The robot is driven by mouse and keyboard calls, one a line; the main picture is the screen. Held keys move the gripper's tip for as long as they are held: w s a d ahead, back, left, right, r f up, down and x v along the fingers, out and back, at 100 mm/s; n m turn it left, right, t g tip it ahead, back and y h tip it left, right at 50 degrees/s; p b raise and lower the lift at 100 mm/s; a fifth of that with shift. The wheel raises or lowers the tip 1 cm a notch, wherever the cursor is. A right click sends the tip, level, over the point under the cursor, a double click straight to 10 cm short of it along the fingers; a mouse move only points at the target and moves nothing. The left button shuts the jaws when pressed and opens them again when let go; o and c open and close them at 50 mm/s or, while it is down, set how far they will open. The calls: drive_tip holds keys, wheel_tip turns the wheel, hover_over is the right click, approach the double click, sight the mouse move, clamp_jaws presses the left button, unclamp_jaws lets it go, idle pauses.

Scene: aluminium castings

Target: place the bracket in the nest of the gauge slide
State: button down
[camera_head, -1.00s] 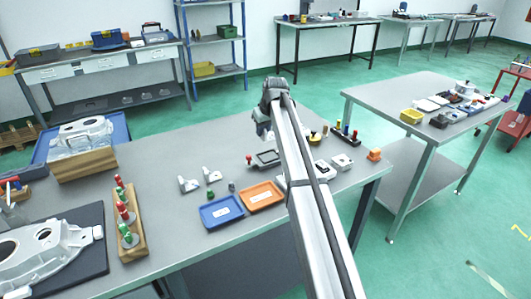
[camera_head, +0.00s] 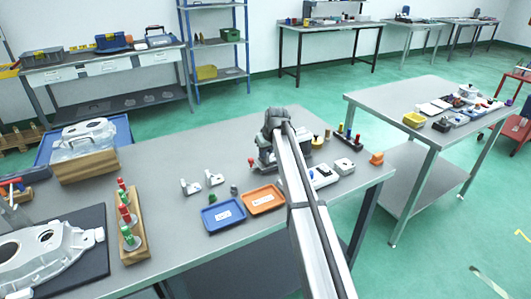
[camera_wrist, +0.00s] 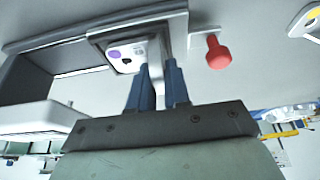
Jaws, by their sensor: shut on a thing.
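My gripper (camera_wrist: 158,64) has its blue fingers shut on the bracket (camera_wrist: 125,57), a pale plate with holes and a purple spot. The bracket is at the recessed grey frame of the gauge slide (camera_wrist: 70,40); I cannot tell whether it is seated or just above. The slide's red knob (camera_wrist: 216,52) is right of the fingers. In the head view, my gripper is down over the gauge slide, mostly hiding it and the bracket; the red knob (camera_head: 251,161) shows at its left.
Two similar pale brackets (camera_head: 190,187) (camera_head: 214,178) stand left of the slide. A blue tray (camera_head: 222,214) and an orange tray (camera_head: 263,199) lie in front. A wooden rack (camera_head: 129,222) with red and green handles is further left.

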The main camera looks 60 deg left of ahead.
drive_tip(key=shift+f, duration=0.1)
drive_tip(key=c, duration=1.1)
unclamp_jaws()
drive_tip(key=v, duration=1.2)
drive_tip(key=shift+w, duration=0.1)
